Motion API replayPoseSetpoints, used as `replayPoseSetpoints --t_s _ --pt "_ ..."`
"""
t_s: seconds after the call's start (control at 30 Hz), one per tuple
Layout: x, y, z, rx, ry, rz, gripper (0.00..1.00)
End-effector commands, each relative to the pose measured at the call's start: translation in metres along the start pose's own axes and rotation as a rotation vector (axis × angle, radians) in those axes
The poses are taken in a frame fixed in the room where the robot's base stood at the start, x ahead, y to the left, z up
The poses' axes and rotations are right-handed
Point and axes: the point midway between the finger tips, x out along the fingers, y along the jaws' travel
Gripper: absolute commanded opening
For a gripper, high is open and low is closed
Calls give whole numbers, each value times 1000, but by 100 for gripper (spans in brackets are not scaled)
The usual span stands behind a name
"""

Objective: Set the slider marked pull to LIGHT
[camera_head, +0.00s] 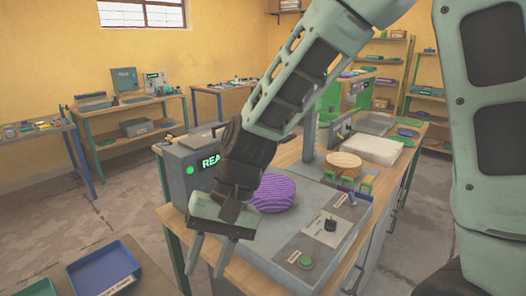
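The grey press panel (283,246) lies on the bench at the lower centre right. A light label plate (322,238) on it carries a black knob (330,225). A small purple-topped control (349,197) stands behind it, and a green button (305,262) is at the front. The lettering is too small to read, so I cannot tell which control is marked pull or where it is set. My gripper (206,269) points down in front of the panel's left side, with its two fingers apart and nothing between them. It is clear of the controls.
A grey box (180,195) with a green lamp and partly hidden green screen text stands left of the panel. A purple ribbed round object (273,193) is behind my gripper. A wooden disc (344,165) and white slab (372,150) lie farther back. A blue tray (103,272) is lower left.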

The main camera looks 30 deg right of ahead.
Motion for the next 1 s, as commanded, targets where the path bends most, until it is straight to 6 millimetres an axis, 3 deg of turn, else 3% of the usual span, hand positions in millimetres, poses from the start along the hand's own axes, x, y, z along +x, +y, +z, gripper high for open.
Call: replayPoseSetpoints --t_s 0.03,0.17,0.27,0.33,0.47,0.6,0.7,0.8,0.9,1.0 --pt "3 2 -27 118 -5 -78 35" --pt "-10 6 -102 442 -20 -330 35" --pt "-32 23 -167 686 -25 -550 35" --pt "-53 45 -212 850 -28 -717 35" --pt "-102 112 -293 1133 -28 -1054 35" --pt "-158 210 -356 1369 -25 -1419 35" --pt "-187 269 -377 1469 -25 -1617 35" --pt "-205 309 -386 1522 -23 -1743 35" --pt "-214 329 -390 1546 -22 -1806 35" --pt "-217 330 -394 1552 -24 -1821 35"
